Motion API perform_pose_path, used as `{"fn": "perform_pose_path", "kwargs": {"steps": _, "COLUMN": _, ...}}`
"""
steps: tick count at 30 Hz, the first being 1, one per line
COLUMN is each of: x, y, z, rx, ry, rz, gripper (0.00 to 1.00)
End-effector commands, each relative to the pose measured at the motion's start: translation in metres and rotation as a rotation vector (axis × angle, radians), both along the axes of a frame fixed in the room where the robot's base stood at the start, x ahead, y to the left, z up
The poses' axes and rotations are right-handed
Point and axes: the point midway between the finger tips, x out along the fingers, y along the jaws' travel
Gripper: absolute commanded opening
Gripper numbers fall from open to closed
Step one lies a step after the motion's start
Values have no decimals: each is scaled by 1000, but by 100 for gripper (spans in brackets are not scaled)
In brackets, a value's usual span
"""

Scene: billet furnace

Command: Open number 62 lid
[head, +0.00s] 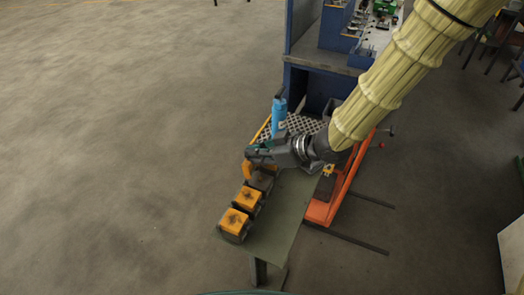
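Boxes stand in a row on a narrow grey-green table. The nearest box (234,224) and the middle box (248,199) have flat orange lids. The third box (262,180) shows a dark grey top, with an orange piece (247,168) at its far left edge, beside my gripper. That piece looks like a raised lid, but it is partly hidden. No numbers can be read, so I cannot tell which box is 62. My gripper (256,155) is just above and behind the third box. Its fingers are too small and dark to show whether they are open or touching the orange piece.
The table (275,235) has bare surface right of the boxes. A blue bottle-like object (279,112) stands behind my gripper, near a perforated plate (300,124). An orange frame (320,212) stands to the right. A blue workbench (300,85) is behind. Floor at left is clear.

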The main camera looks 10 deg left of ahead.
Motion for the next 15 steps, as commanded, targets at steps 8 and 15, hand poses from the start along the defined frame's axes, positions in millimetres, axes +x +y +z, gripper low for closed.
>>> {"fn": "perform_pose_path", "kwargs": {"steps": 8, "x": -3, "y": -3, "z": -3, "rx": -3, "ry": 4, "rz": 1, "gripper": 36}}
{"fn": "perform_pose_path", "kwargs": {"steps": 15, "x": -3, "y": -3, "z": -3, "rx": -3, "ry": 4, "rz": 3, "gripper": 36}}
